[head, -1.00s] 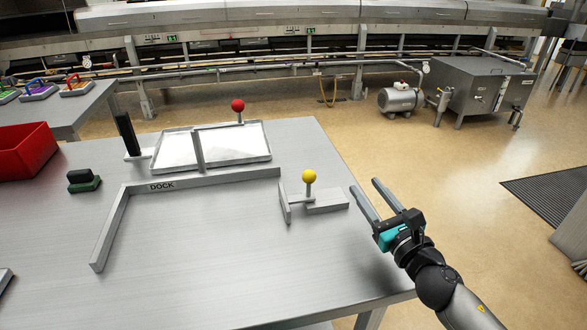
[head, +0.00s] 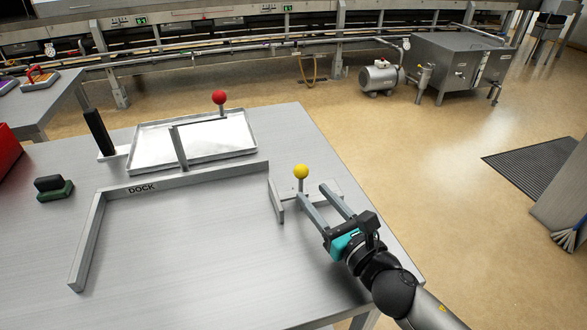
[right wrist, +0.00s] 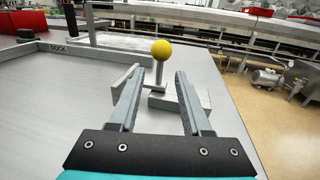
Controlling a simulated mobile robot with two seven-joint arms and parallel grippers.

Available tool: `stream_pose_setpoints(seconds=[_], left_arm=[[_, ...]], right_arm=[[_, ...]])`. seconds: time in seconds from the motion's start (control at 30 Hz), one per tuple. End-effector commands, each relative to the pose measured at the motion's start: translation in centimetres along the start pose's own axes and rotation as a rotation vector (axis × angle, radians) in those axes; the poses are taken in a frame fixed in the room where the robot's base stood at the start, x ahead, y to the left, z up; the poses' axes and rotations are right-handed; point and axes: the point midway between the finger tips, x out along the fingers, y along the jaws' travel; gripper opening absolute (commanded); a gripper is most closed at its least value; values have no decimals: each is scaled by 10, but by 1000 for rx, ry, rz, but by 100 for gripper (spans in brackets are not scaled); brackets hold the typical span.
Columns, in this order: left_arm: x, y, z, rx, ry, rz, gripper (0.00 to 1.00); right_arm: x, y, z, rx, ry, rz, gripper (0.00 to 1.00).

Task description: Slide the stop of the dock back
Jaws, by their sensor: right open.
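The dock (head: 165,180) is an L-shaped grey rail on the table, labelled DOCK. Its stop (head: 277,201) is a grey plate at the rail's right end, with a block beside it and an upright post topped by a yellow ball (head: 301,171). In the right wrist view the yellow ball (right wrist: 161,49) stands beyond the fingers, between their lines. My right gripper (head: 324,191) is open and empty, its fingertips close to the post on the near right side. In the head view the fingers hide part of the block. Whether they touch anything cannot be told. My left gripper is not in view.
A tray (head: 150,160) with a red-ball post (head: 219,97) lies behind the dock. A black upright handle (head: 100,132) and a green-and-black block (head: 53,188) stand left. The table inside the dock is clear. The table's right edge runs close to my arm.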

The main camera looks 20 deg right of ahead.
Motion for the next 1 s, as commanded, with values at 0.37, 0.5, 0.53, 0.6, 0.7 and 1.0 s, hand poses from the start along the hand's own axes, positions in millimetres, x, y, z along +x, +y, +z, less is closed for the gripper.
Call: stream_pose_setpoints(seconds=[0.37, 0.5, 0.53, 0.6, 0.7, 1.0], left_arm=[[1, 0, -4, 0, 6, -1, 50], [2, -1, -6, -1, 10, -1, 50], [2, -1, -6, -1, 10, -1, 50], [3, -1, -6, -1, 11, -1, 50], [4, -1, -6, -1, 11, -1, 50], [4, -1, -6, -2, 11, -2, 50]], right_arm=[[54, 0, 0, 1, -2, -1, 48], [72, 0, 0, 0, -1, -1, 48], [76, 0, 0, 0, -1, -1, 48], [83, 0, 0, 3, -1, -1, 48], [90, 0, -1, 1, 0, -2, 48], [97, 0, -1, 1, 1, -1, 48]])
